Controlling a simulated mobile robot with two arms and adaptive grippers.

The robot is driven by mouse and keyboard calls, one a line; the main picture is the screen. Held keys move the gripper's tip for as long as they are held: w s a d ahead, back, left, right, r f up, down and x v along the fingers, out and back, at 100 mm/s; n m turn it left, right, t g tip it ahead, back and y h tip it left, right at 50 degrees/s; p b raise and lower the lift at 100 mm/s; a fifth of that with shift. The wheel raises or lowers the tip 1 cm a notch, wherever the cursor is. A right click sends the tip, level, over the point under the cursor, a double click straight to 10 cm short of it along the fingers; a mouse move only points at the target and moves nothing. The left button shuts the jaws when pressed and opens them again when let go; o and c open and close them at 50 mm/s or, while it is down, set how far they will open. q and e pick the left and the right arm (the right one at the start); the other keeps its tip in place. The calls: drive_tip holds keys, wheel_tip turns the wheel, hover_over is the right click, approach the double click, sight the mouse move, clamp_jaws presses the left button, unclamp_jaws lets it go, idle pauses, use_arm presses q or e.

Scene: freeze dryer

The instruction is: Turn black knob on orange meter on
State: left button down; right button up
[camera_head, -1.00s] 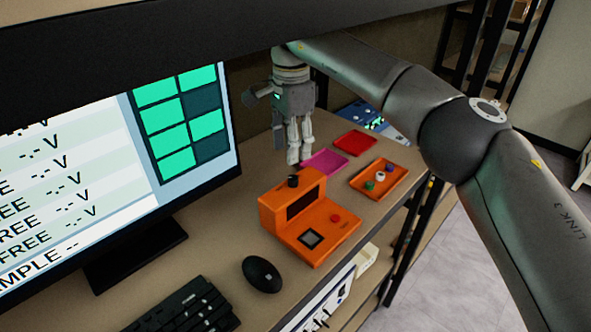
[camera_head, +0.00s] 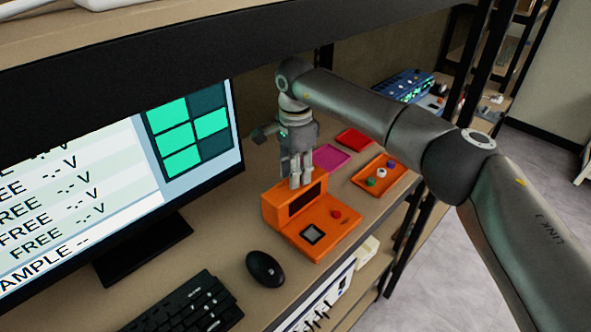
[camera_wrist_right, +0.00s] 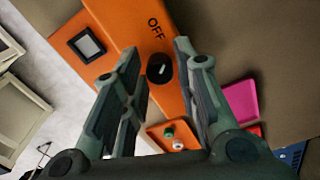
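The orange meter (camera_head: 310,222) stands on the bench, with a dark display on its upright part and a red button on its lower part. My right gripper (camera_head: 297,185) points down at the meter's top and hides the knob in the head view. In the right wrist view the black knob (camera_wrist_right: 159,68) shows with a white pointer mark, near the word OFF on the orange top. My right gripper (camera_wrist_right: 157,53) is open there, with its fingers on either side of the knob and gaps visible. My left gripper is not in view.
A monitor (camera_head: 190,160), keyboard (camera_head: 190,305) and black mouse (camera_head: 265,268) are left of the meter. A magenta tray (camera_head: 330,158), a red tray (camera_head: 354,139) and an orange tray (camera_head: 370,187) with small coloured items lie beyond it. A dark shelf edge (camera_head: 200,75) runs overhead.

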clamp_jaws()
drive_tip(key=shift+m+b, duration=0.6)
drive_tip(key=shift+m, duration=0.1)
drive_tip(key=shift+m+b, duration=0.75)
drive_tip(key=shift+m, duration=0.45)
drive_tip(key=m+b, duration=0.1)
drive_tip(key=m, duration=0.3)
drive_tip(key=shift+m+b, duration=0.3)
drive_tip(key=shift+b, duration=0.1)
drive_tip(key=m+b, duration=0.1)
drive_tip(key=m, duration=0.3)
drive_tip(key=shift+r, duration=0.1)
drive_tip(key=shift+r+m+b, duration=0.1)
drive_tip(key=shift+m+b, duration=0.3)
drive_tip(key=shift+m, duration=1.3)
